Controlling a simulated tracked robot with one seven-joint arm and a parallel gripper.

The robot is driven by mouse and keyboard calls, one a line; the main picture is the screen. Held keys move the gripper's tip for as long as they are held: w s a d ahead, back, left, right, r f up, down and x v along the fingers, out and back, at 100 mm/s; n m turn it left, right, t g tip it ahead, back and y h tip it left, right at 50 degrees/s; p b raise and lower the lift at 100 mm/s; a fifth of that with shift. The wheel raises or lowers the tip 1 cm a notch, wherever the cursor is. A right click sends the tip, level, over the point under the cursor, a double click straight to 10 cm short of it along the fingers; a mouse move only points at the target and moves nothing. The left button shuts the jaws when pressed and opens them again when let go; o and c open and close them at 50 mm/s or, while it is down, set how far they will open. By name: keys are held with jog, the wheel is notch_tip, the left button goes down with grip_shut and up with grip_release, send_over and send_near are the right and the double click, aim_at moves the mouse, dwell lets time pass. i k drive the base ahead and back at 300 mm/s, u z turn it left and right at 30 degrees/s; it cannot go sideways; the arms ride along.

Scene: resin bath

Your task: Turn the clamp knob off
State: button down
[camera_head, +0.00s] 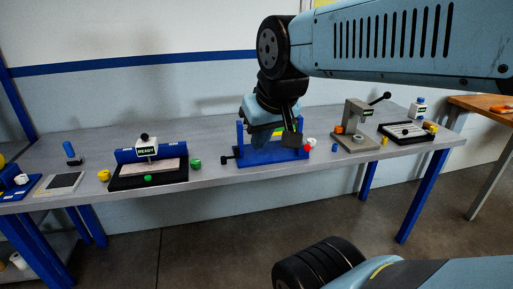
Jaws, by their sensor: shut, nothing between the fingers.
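A blue clamp-like fixture (270,156) stands on the grey bench near the middle, with upright posts and a yellow-green strip partly showing. A small red knob (307,148) and a white knob (311,141) sit at its right end. I cannot tell for certain which part is the clamp knob. A black handle end (225,160) sticks out at its left. My gripper (291,138) is shut and empty, pointing down in front of the fixture's right half, just left of the red knob. It hides part of the fixture; I cannot tell whether it touches it.
The grey bench (216,177) also holds a black tray with a READY block (146,147), a grey press (354,120) with a black lever, and a dark tray (406,133) at right. Small yellow, green and orange knobs lie around these. A wooden table (485,104) stands far right.

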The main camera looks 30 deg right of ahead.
aim_at(312, 142)
jog(key=u, duration=0.1)
jog(key=k, duration=0.45)
jog(key=z, duration=0.7)
jog(key=i, duration=1)
jog(key=u, duration=0.1)
